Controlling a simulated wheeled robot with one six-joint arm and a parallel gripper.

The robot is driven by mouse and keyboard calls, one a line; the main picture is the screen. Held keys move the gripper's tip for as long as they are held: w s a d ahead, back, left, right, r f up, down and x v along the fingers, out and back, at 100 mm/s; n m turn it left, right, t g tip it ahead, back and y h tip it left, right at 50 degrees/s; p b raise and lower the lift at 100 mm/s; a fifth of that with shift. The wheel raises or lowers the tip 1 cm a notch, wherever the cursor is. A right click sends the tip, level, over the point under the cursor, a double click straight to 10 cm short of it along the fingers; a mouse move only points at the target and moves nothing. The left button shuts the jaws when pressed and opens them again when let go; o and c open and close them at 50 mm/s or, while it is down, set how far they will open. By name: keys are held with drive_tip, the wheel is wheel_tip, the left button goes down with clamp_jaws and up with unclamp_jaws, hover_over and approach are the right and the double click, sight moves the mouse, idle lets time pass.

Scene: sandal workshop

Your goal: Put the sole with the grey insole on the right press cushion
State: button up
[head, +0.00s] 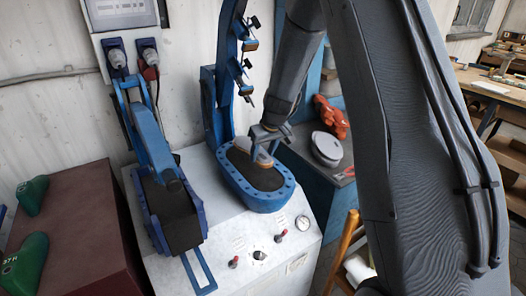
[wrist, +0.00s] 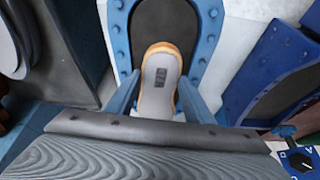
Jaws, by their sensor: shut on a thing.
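The sole with the grey insole (wrist: 158,88) has a tan edge and a dark printed mark. My gripper (wrist: 158,98) is shut on it, one blue finger at each side. In the head view the sole (head: 262,159) shows small under my gripper (head: 266,143), over the right press cushion (head: 243,170). That cushion is dark, with a blue bolted rim (head: 262,201). In the wrist view the sole's toe overlaps the dark cushion (wrist: 165,22). I cannot tell whether the sole touches it. My gripper hides the sole's near end.
The left press (head: 175,205) has a dark pad in a blue frame. A blue upright with clamps (head: 243,70) stands behind the right cushion. Grey soles (head: 326,148) and an orange-red object (head: 330,116) lie on the bench to the right. Green lasts (head: 24,262) stand at left.

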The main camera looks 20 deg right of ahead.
drive_tip(key=shift+w+d, duration=0.1)
drive_tip(key=shift+w, duration=0.2)
drive_tip(key=shift+f+b, duration=2.05)
drive_tip(key=shift+f, duration=1.1)
drive_tip(key=shift+f+b, duration=0.3)
drive_tip(key=shift+b, duration=0.4)
drive_tip(key=o, duration=1.2)
drive_tip(key=shift+s, duration=0.1)
